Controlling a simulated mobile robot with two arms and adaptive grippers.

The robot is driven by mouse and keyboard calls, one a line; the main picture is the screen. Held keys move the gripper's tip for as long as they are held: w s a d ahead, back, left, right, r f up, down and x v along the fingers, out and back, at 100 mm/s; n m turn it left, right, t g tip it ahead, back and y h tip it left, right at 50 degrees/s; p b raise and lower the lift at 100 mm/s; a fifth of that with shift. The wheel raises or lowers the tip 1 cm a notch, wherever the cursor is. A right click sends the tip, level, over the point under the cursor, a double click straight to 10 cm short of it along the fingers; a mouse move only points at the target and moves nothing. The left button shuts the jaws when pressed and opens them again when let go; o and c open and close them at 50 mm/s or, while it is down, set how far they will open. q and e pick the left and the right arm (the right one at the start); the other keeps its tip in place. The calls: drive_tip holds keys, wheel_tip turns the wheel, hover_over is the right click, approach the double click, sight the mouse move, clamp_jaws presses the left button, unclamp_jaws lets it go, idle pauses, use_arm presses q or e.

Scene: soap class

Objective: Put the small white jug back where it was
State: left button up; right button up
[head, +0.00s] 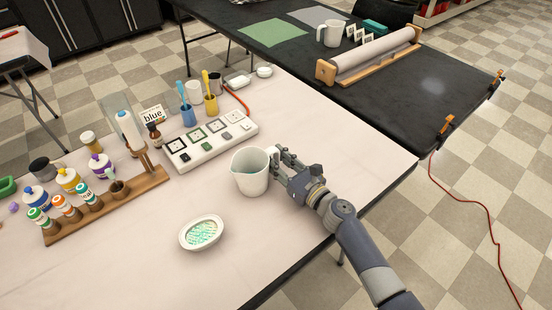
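A small white jug (249,179) with a pouring lip and a little teal at its inside stands upright near the middle of the pale table. My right gripper (277,165) is at the jug's right side, its fingers closed where the handle would be; the handle is hidden by the fingers. I cannot tell whether the jug's base touches the table. Another white jug (330,34) stands on the dark table at the back. My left gripper is not in view.
A white oval dish (202,232) with a green pattern sits in front of the jug. A white board with square pads (210,140) lies behind it. A wooden bottle rack (105,207) stands left. The table (300,235) is clear around the dish.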

drive_tip(key=v, duration=1.2)
drive_tip(key=shift+f, duration=0.1)
